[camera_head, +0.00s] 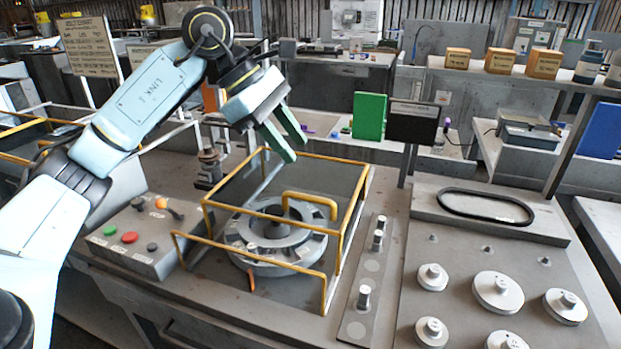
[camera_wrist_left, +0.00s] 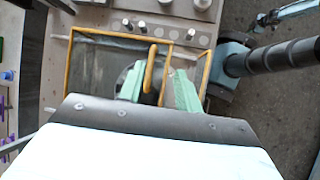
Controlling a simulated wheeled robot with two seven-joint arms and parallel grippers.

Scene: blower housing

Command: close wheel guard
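The wheel guard (camera_head: 345,245) is a yellow-framed cage with clear, greyish panels; it stands around and over the grey wheel (camera_head: 262,268). Its yellow handle (camera_head: 310,196) is an arched bar on the guard. I cannot tell whether the guard is fully down. My left gripper (camera_head: 297,149) has green fingers spread apart and empty, above the guard's back edge in the head view. In the left wrist view the handle (camera_wrist_left: 150,72) shows between the fingers (camera_wrist_left: 158,90), with the guard frame (camera_wrist_left: 68,62) around them; I see no contact. My right gripper is out of view.
A control box (camera_head: 135,235) with buttons and a lever stands left of the guard. A strip with metal pegs (camera_head: 363,297) and a plate with several round knobs (camera_head: 498,291) lie to the right. A green panel (camera_head: 369,116) and a dark sign (camera_head: 413,122) stand behind.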

